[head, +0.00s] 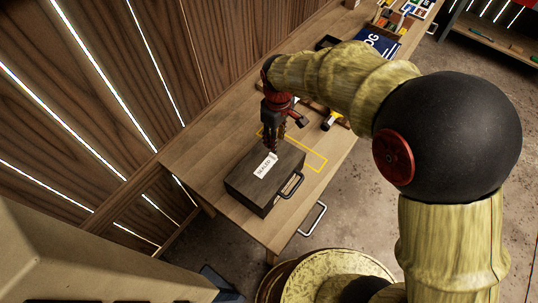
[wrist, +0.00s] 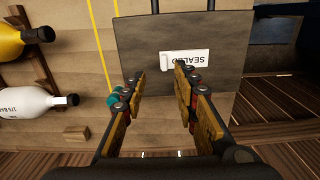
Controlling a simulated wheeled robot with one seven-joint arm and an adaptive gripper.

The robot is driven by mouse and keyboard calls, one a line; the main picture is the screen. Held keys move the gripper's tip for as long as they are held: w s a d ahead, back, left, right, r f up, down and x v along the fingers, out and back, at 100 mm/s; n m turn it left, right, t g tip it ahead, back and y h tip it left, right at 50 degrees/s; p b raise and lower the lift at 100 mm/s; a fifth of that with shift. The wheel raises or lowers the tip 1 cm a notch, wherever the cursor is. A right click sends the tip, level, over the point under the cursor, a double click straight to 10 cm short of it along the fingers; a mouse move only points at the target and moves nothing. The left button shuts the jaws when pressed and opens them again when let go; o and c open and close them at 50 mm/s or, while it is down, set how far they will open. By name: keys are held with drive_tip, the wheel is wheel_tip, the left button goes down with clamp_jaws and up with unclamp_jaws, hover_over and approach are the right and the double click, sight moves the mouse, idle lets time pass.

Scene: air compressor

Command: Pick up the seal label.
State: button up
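The seal label (head: 266,165) is a small white strip reading "SEALED". It lies on the top of a dark box (head: 248,185) with a handle. In the wrist view the label (wrist: 184,61) lies flat, just beyond my fingertips, with one end looking curled. My gripper (head: 275,143) hangs over the back part of the box, pointing down. In the wrist view my gripper (wrist: 160,72) is open, with an empty gap between its two fingers. The fingers appear apart from the label.
The box stands on a wooden table (head: 210,150) beside a slatted wall (head: 100,90). A yellow outline (head: 318,164) marks the table behind the box. A yellow bottle (wrist: 18,38) and a white bottle (wrist: 30,100) lie in a rack at left in the wrist view.

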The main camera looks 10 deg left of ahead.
sight(271, 153)
drive_tip(key=f, duration=0.2)
drive_tip(key=shift+s+a+f, duration=0.15)
drive_tip(key=shift+a+f, duration=0.2)
drive_tip(key=shift+a, duration=0.05)
drive_tip(key=f, duration=0.2)
drive_tip(key=f+b, duration=0.1)
drive_tip(key=f, duration=0.2)
drive_tip(key=shift+a+f, duration=0.35)
drive_tip(key=shift+f, duration=0.05)
drive_tip(key=shift+c, duration=1.1)
clamp_jaws()
